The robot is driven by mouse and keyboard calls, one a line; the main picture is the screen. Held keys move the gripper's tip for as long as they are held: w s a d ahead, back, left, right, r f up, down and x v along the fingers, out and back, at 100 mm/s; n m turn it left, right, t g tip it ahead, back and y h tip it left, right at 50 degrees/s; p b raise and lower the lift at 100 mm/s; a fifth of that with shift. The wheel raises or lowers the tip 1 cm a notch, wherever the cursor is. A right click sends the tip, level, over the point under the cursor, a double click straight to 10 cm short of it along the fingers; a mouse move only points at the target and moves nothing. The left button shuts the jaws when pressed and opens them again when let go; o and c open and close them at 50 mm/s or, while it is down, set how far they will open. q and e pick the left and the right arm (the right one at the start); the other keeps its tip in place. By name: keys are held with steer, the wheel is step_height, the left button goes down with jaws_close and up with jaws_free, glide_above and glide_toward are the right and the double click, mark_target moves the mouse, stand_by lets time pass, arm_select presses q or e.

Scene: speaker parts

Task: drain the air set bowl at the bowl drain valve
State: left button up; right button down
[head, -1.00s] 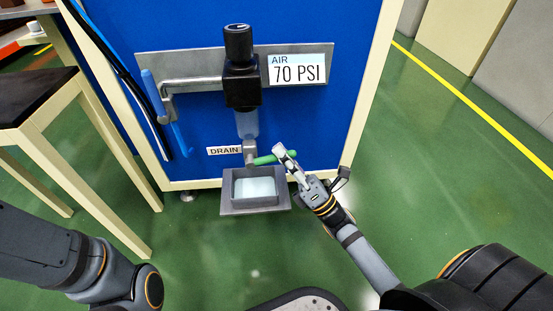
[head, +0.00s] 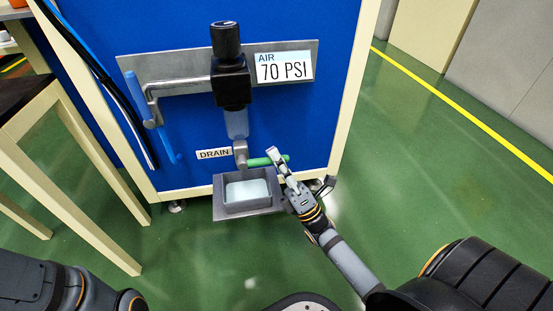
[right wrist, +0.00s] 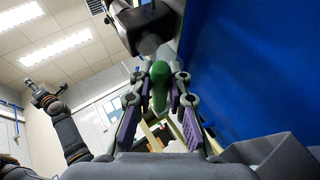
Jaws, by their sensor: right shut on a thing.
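The bowl drain valve (head: 240,148) sits below the clear air set bowl (head: 236,123), beside the DRAIN label (head: 213,154). Its green lever (head: 257,162) points right, nearly level in the head view. My right gripper (head: 277,160) is shut on the lever near its outer end. In the right wrist view the green lever (right wrist: 159,72) shows end-on between the finger pads (right wrist: 159,110). A grey catch pan (head: 222,190) below the valve holds pale liquid. My left gripper (right wrist: 42,95) shows small in the right wrist view; its jaws are unclear. It is outside the head view.
The blue panel (head: 185,110) carries a blue-handled lever (head: 136,95) at left, a black knob (head: 226,38) on top and a 70 PSI sign (head: 285,67). A wooden table (head: 75,210) stands at left. The green floor (head: 420,170) at right is clear.

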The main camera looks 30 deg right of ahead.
steer(key=c, duration=1.3)
jaws_free()
steer(key=shift+r, duration=0.35)
step_height(320, 180, up, 9)
steer(key=shift+r, duration=0.15)
